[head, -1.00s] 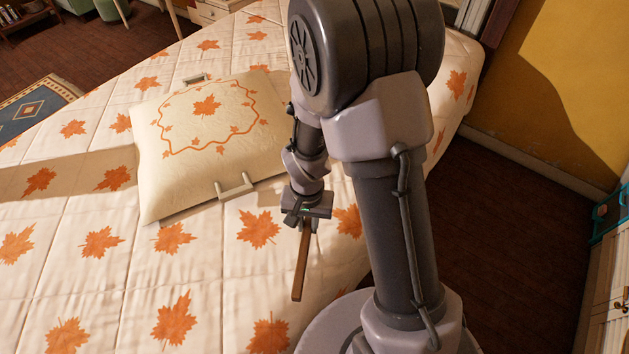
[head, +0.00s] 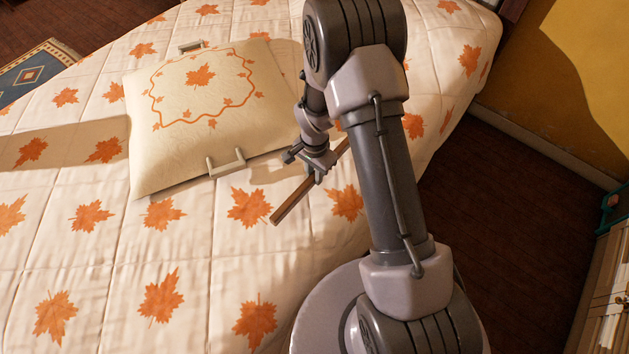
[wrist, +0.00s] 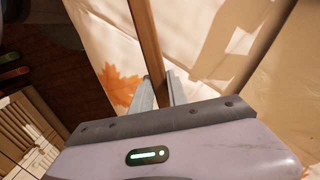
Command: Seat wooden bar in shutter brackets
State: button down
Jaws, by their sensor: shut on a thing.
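The wooden bar (head: 293,199) is long, thin and brown. My gripper (head: 319,171) is shut on it and holds it over the bed, slanting from lower left to upper right in the head view. In the wrist view the bar (wrist: 147,38) runs up from between the fingers of my gripper (wrist: 160,88). Two pale U-shaped brackets show in the head view: a near one (head: 226,163) at the pillow's front edge and a far one (head: 191,46) behind the pillow. The bar is apart from both. Any shutter between them is hidden by the pillow.
A cream pillow (head: 200,115) with orange leaves lies between the brackets. The leaf-patterned bedspread (head: 110,260) is otherwise clear at the front left. Dark floor (head: 500,230) and a yellow wall (head: 570,90) lie to the right. A louvred cabinet (head: 606,295) stands at the right edge.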

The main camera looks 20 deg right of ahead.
notch_tip(320, 180, down, 4)
jog(key=shift+w+r+b, duration=0.1)
jog(key=shift+b, duration=0.95)
jog(key=shift+r, duration=0.2)
jog(key=shift+f, duration=0.15)
jog(key=c, duration=1.3)
grip_release()
